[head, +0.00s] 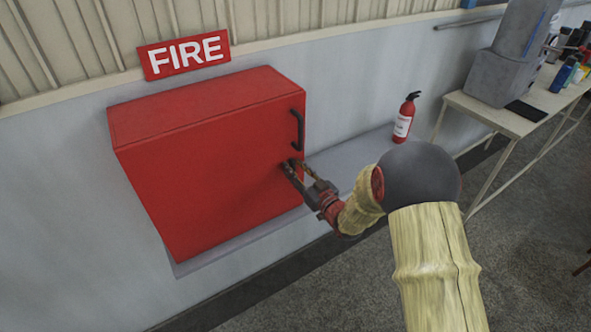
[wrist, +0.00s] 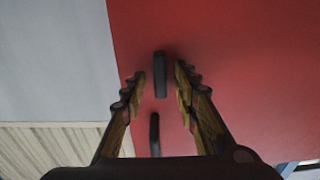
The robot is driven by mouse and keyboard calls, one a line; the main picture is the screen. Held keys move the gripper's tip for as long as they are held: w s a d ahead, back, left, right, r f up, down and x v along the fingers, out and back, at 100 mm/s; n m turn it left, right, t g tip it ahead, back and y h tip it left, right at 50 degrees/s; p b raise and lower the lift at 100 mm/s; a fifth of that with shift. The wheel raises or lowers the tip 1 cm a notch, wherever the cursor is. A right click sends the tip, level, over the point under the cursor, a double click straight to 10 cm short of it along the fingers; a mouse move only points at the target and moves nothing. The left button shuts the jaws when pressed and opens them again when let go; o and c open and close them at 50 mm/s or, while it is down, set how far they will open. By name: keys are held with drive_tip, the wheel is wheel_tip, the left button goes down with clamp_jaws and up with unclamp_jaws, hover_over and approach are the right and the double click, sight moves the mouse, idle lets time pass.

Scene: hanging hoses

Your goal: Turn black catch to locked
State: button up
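The black catch (wrist: 159,75) is a short dark bar on the red cabinet door. In the wrist view it stands nearly upright, roughly in line with the black handle (wrist: 154,135). My gripper (head: 291,163) is at the right side of the door, just below the handle. In the wrist view my gripper (wrist: 159,74) is open, with one finger on each side of the catch and a small gap showing on both sides. In the head view the fingers largely hide the catch.
The red cabinet (head: 200,165) is shut, under a FIRE sign (head: 184,54). A fire extinguisher (head: 405,118) stands on the ledge to the right of my gripper. A table (head: 480,110) with grey boxes and bottles stands farther right. Floor is clear in front.

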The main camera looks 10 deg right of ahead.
drive_tip(key=shift+c, duration=1.4)
clamp_jaws()
